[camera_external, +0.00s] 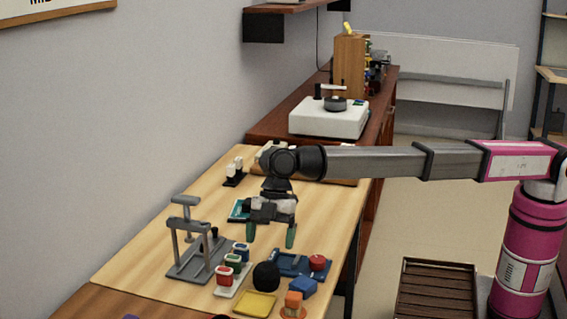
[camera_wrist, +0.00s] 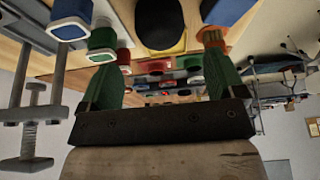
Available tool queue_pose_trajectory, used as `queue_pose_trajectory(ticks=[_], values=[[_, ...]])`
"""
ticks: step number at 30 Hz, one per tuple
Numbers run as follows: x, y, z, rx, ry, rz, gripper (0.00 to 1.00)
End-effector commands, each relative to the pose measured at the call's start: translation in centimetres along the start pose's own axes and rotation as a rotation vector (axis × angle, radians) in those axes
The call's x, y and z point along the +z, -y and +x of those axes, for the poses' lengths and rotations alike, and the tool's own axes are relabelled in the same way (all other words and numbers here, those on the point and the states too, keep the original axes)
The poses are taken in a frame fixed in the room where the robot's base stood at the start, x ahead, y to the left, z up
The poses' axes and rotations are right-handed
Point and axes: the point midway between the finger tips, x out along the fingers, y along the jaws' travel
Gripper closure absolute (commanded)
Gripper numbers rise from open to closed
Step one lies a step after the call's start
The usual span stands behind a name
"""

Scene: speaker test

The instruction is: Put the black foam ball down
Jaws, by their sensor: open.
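The black foam ball (camera_external: 266,276) rests on the light wooden table (camera_external: 135,262), just behind the yellow square tray (camera_external: 255,304). My gripper (camera_external: 271,238) hangs above the ball with its two green fingers apart and nothing between them. In the wrist view the dark ball (camera_wrist: 160,22) shows beyond the spread fingertips of my gripper (camera_wrist: 158,42), clear of both, with the yellow tray (camera_wrist: 178,48) by it.
A grey stand (camera_external: 190,245) and a white rack of red, green and blue pieces (camera_external: 225,277) are left of the ball. The table's left front is bare.

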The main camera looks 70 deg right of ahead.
Motion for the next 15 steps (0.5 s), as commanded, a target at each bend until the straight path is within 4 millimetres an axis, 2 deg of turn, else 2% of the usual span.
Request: queue_pose_trajectory(ticks=[3,6,15], values=[[0.0,0.0,-1.8,0.0,0.0,0.0,0.11],[0.0,0.0,-2.6,0.0,0.0,0.0,0.11],[0.0,0.0,-3.1,-0.001,0.0,0.0,0.11]])
